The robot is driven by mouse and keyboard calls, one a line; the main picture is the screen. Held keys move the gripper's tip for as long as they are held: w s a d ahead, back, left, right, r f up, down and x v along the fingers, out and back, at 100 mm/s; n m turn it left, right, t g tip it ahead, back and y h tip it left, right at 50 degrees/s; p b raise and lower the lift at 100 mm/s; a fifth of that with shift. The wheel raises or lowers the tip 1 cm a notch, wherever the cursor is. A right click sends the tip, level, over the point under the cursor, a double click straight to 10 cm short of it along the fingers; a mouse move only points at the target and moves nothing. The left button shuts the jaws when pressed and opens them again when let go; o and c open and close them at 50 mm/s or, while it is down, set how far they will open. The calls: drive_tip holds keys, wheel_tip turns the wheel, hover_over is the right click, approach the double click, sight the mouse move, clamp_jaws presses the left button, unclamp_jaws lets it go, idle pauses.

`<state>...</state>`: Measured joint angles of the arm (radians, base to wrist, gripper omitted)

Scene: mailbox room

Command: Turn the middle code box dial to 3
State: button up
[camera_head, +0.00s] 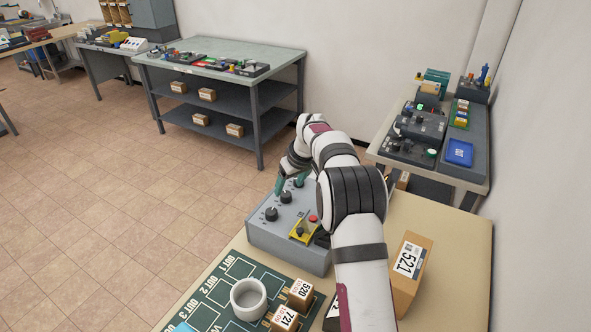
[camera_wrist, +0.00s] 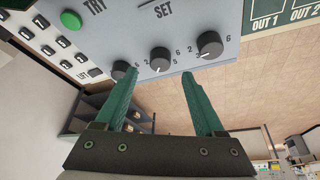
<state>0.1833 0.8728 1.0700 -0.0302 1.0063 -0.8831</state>
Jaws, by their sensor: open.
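The grey code box (camera_head: 283,240) stands on the near table, with a row of three black dials on its sloped face. The middle dial (camera_head: 286,197) also shows in the wrist view (camera_wrist: 160,59), between the two other dials. My gripper (camera_wrist: 160,75) is open, and its green fingertips lie on either side of the middle dial's position. I cannot tell if they touch it. The right dial (camera_wrist: 209,44) is clear of the fingers, while the left dial (camera_wrist: 120,70) is partly hidden by the left finger. Small digits surround the dials; the middle dial's setting is not readable.
A carton marked 521 (camera_head: 408,270) stands right of my arm. A white ring (camera_head: 249,298) and small cartons sit in front on the green board (camera_head: 215,297).

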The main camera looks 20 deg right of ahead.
drive_tip(key=v, duration=1.1)
drive_tip(key=shift+r, duration=0.15)
drive_tip(key=s+a+r+m+g, duration=0.1)
drive_tip(key=s+a+r+m, duration=0.15)
drive_tip(key=s, duration=0.45)
drive_tip(key=s+a+r+m+g, duration=0.1)
drive_tip(key=s+a, duration=0.3)
drive_tip(key=s, duration=0.3)
drive_tip(key=s+a+f+m+g, duration=0.1)
drive_tip(key=s+f, duration=0.1)
drive_tip(key=s, duration=0.7)
drive_tip(key=s+a+f+m, duration=0.2)
drive_tip(key=s, duration=0.8)
drive_tip(key=s+a+f+m+g, duration=0.1)
drive_tip(key=s+a+f+m, duration=0.1)
drive_tip(key=s, duration=0.7)
drive_tip(key=shift+s+f+g, duration=0.25)
drive_tip(key=shift+f+g, duration=0.05)
drive_tip(key=shift+f, duration=0.15)
drive_tip(key=shift+m, duration=0.25)
